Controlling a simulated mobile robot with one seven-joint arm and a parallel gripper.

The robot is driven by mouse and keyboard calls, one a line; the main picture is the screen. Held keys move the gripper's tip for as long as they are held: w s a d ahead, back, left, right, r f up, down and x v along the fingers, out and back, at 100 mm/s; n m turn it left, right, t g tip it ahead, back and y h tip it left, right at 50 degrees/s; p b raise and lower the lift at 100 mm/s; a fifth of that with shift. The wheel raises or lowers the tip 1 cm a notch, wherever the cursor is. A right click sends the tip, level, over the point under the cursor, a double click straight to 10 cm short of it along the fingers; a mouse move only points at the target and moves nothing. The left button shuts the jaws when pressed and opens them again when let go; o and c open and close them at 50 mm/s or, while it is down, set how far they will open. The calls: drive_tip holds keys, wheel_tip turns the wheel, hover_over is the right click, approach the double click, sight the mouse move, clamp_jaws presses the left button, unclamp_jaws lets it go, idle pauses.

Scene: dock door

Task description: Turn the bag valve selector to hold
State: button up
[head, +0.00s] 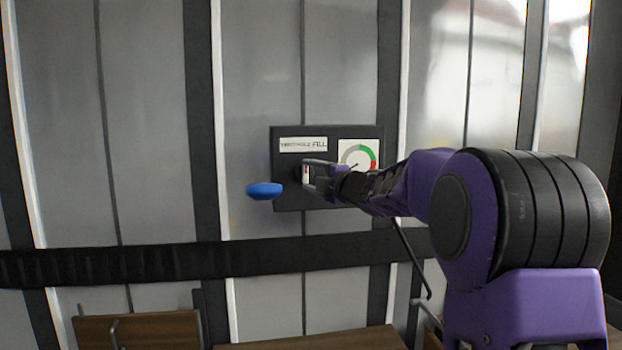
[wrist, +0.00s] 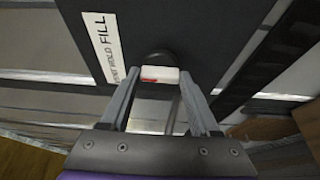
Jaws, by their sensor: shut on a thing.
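The valve selector is a small white handle with a red mark (wrist: 160,76) on a black round hub, mounted on a dark panel (head: 289,202). A white label strip (head: 303,144) above it ends in FILL; HOLD is in the middle and the first word is hard to read. The strip also shows in the wrist view (wrist: 107,45). My gripper (head: 307,174) reaches in from the right and is shut on the selector, with one finger on each side in the wrist view (wrist: 160,84). I cannot tell for certain which word the selector points to.
A round gauge (head: 359,157) with green and red bands is right of the selector on the panel. A blue oval knob (head: 264,191) sticks out at the panel's lower left. A dark rail (head: 130,264) crosses the ribbed metal wall below. Wooden boards (head: 140,332) lie low at front.

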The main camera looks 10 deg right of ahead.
idle(0.3)
drive_tip(key=o, duration=1.4)
drive_tip(key=shift+c, duration=0.2)
drive_tip(key=shift+s, duration=0.15)
